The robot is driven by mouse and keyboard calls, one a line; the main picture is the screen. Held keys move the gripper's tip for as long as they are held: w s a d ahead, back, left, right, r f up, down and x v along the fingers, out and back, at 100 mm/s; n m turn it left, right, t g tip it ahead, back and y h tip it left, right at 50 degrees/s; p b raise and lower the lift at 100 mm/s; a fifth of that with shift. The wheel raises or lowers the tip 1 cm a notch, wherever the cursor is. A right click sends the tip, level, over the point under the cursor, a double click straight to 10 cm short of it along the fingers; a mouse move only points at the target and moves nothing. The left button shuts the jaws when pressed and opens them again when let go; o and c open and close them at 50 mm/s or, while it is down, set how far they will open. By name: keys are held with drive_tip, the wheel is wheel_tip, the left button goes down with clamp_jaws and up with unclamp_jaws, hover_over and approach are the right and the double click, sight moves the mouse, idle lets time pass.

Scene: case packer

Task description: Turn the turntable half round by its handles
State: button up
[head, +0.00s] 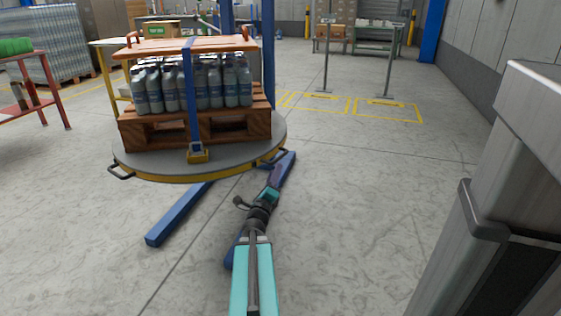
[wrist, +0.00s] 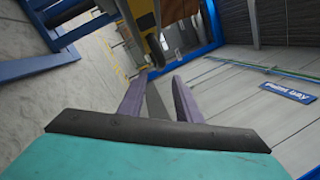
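The turntable (head: 150,172) is a round grey disc with a yellow rim, at the left of the head view. One dark handle (head: 120,172) sticks out at its left front. Another handle (head: 272,161) is at its right front. My gripper (head: 276,172) is just below and beside this right handle; whether they touch I cannot tell. In the wrist view its two purple-grey fingers (wrist: 158,88) stand apart, with nothing visible held between them. A yellow part (wrist: 143,22) shows beyond the fingers; I cannot tell whether it is the rim.
A wooden pallet (head: 228,131) of strapped bottles (head: 155,90) rides on the turntable. Blue floor beams (head: 178,213) lie beneath and beside it. A red table (head: 35,112) stands at left, a grey metal cabinet (head: 520,150) at right.

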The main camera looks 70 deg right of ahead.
sight(281, 155)
drive_tip(key=shift+b+x, duration=1)
drive_tip(key=shift+x, duration=3.75)
drive_tip(key=shift+c, duration=0.4)
